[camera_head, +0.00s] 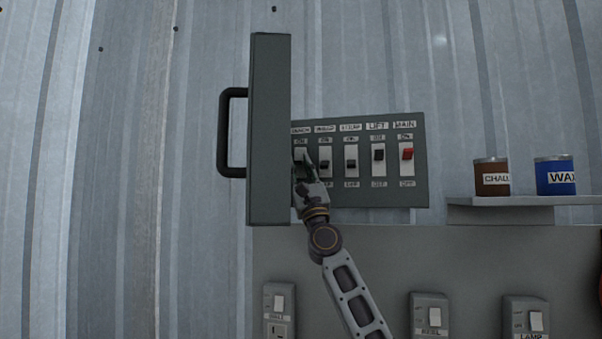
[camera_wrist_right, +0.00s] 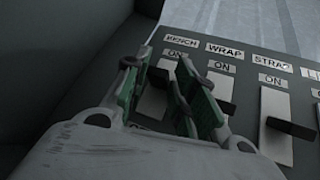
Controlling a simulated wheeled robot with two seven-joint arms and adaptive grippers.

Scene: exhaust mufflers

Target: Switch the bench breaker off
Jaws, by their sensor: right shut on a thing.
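The breaker panel (camera_head: 415,195) is a grey box on the wall with its door (camera_head: 269,130) swung open at its left. The bench breaker (camera_head: 300,153) is the leftmost switch, right beside the door and partly covered by my right gripper (camera_head: 306,168). In the right wrist view the gripper (camera_wrist_right: 160,80) has its green-padded fingers on both sides of the dark bench lever (camera_wrist_right: 157,77), below the BENCH and ON labels. It is shut on that lever. The fingers partly hide the lever, so its exact position is hard to tell. My left gripper is out of view.
The wrap (camera_head: 324,165) and strap (camera_head: 351,164) levers sit low; the lift (camera_head: 378,155) and red main (camera_head: 407,154) levers sit high. The door handle (camera_head: 225,132) points left. A brown can (camera_head: 491,166) and blue wax can (camera_head: 555,163) stand on a shelf (camera_head: 520,215) at right.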

